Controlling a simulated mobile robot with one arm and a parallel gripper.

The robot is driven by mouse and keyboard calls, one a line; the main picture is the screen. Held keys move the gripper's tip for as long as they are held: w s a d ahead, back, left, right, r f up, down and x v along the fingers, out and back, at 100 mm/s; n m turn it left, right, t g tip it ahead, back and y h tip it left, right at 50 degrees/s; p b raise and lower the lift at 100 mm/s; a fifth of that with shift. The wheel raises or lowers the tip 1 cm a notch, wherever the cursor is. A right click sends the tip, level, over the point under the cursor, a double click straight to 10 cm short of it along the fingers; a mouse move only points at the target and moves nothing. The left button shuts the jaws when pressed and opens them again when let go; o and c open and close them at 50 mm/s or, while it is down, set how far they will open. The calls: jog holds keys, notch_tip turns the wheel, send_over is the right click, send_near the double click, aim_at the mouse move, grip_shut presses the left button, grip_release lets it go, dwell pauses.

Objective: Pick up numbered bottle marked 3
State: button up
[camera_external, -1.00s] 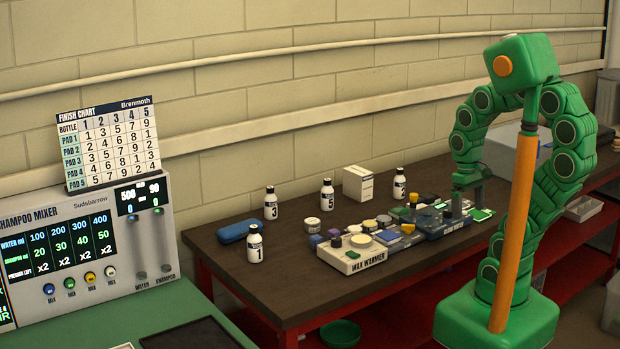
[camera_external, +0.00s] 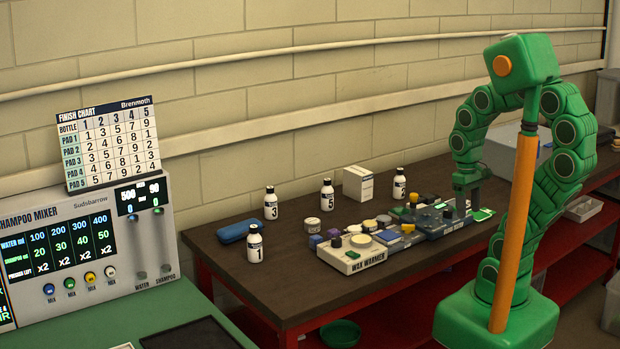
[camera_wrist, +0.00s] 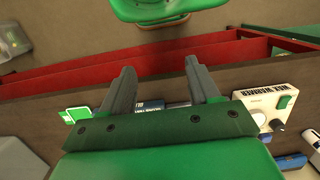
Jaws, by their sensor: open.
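The white bottle marked 3 (camera_external: 271,203), with a black cap, stands upright on the dark bench (camera_external: 300,291) near the wall, behind the blue case. My gripper (camera_external: 468,205) hangs over the right part of the bench, beside the dark devices and well to the right of that bottle. In the wrist view my gripper (camera_wrist: 160,85) shows two grey fingers spread apart with nothing between them. The bottle marked 3 cannot be made out in the wrist view.
Bottle 1 (camera_external: 255,244), bottle 5 (camera_external: 327,195) and another bottle (camera_external: 399,185) stand nearby. A blue case (camera_external: 238,231), white box (camera_external: 358,184) and wax warmer (camera_external: 353,258) with several tubs crowd the bench. Its front left is clear.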

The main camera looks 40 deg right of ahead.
jog(key=w+n+t, duration=0.2)
jog(key=w+t, duration=1)
jog(key=w, duration=3.5)
jog(key=w+a+n+t+y, duration=0.25)
jog(key=w+a, duration=0.25)
jog(key=w, duration=0.3)
jog(key=n+t+y, duration=0.2)
jog(key=n+y, duration=0.2)
jog(key=y, duration=0.5)
send_near(270, 187)
jog(key=w+d+r, duration=0.4)
jog(key=w+r, duration=0.1)
jog(key=w, duration=0.1)
jog(key=s+a+f+g+y, duration=0.2)
jog(key=s+a+f+g, duration=0.1)
jog(key=a+f, duration=0.15)
jog(key=shift+n+t, duration=0.25)
jog(key=shift+n, duration=0.2)
jog(key=shift+x, duration=3.75)
jog(key=shift+f, duration=0.15)
